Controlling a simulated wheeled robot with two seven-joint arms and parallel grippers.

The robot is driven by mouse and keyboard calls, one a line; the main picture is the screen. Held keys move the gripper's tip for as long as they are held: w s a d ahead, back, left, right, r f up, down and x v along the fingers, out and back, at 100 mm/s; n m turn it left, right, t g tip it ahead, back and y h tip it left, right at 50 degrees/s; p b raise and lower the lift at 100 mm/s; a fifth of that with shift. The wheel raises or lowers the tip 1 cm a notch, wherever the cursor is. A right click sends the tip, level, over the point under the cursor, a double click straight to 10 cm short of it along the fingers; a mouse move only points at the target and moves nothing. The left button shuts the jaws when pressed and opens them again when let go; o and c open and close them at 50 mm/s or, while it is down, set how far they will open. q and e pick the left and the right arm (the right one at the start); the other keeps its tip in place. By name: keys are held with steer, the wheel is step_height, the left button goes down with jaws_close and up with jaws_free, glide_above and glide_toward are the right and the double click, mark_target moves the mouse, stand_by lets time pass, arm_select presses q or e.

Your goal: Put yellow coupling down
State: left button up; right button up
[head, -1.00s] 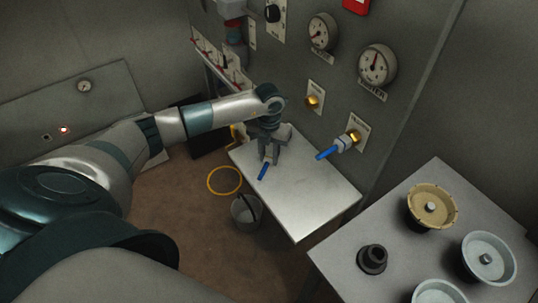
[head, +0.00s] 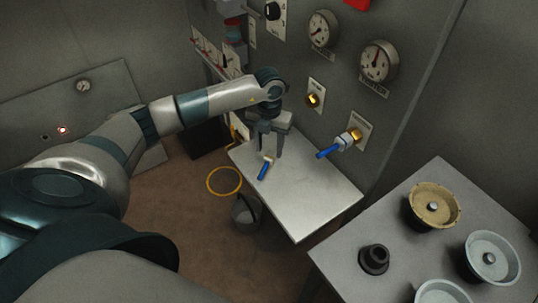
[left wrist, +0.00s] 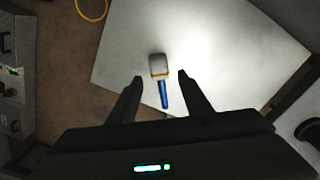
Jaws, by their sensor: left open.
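The yellow coupling (head: 264,170) lies on the pale table (head: 313,202), near its left edge in the head view. In the left wrist view the coupling (left wrist: 159,68) has a grey body, a thin yellow band and a blue end. My left gripper (head: 269,155) is open just above it, with its fingers spread. In the left wrist view the fingers (left wrist: 160,78) stand to either side of the coupling with visible gaps. A second coupling with a blue end (head: 340,144) is on the wall fitting to the right. My right gripper is not in view.
A brass port (head: 313,100) and gauges (head: 378,61) are on the wall behind the table. A bucket (head: 245,211) and yellow hoop (head: 224,181) are on the floor. A second table (head: 390,215) at right holds round parts. The pale table's front is clear.

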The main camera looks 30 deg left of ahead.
mark_target(269, 157)
arm_select(q)
step_height(269, 157, up, 8)
steer(key=b, duration=0.2)
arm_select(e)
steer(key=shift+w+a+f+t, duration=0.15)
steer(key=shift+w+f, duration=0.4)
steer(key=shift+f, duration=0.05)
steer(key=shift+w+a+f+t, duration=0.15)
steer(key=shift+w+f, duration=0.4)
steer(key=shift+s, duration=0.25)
arm_select(q)
steer(key=shift+s+f, duration=0.1)
steer(key=shift+s, duration=0.05)
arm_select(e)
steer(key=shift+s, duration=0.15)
